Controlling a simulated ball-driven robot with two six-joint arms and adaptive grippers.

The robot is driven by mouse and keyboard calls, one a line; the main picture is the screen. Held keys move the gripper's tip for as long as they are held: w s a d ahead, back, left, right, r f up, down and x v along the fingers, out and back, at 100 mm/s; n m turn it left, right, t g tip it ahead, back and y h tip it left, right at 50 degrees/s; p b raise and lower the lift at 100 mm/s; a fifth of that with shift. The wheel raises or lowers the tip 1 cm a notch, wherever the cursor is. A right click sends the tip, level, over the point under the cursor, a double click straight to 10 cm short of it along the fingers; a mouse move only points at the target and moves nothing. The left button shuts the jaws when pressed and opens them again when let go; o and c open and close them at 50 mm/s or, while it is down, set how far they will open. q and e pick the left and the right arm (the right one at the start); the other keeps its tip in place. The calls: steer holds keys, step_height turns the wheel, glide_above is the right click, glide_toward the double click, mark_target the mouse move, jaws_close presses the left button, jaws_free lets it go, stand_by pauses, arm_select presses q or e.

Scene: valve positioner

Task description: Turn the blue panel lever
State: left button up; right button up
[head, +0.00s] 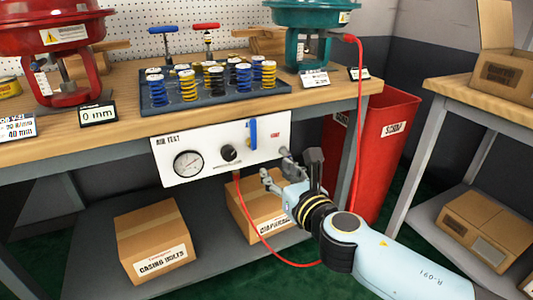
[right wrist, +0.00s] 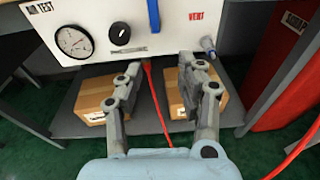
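The blue panel lever (head: 253,134) stands upright on the white air test panel (head: 205,172), right of the black knob (head: 229,152). In the right wrist view the lever (right wrist: 154,14) is cut off by the top edge, left of the red VENT label. My right gripper (head: 276,168) is in front of the panel's lower right part, below and right of the lever. In the right wrist view its two fingers (right wrist: 159,66) are spread apart with nothing between them, and the lever lies beyond and above the fingertips. My left gripper is not in view.
The panel hangs below the front edge of the wooden bench (head: 343,95). A red hose (head: 248,215) droops below the panel. A round gauge (head: 187,163) is at the panel's left. Cardboard boxes (head: 152,240) are on the lower shelf. A red scrap bin (head: 392,125) stands at right.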

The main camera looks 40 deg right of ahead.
steer(key=n+t+b, duration=0.1)
steer(key=t, duration=0.1)
glide_toward(254, 128)
steer(key=s, duration=0.1)
steer(key=x, duration=0.8)
steer(key=shift+w+r, duration=0.1)
steer(key=shift+w, duration=0.3)
steer(key=shift+w+d, duration=0.15)
steer(key=shift+w, duration=0.6)
steer(key=c, duration=0.8)
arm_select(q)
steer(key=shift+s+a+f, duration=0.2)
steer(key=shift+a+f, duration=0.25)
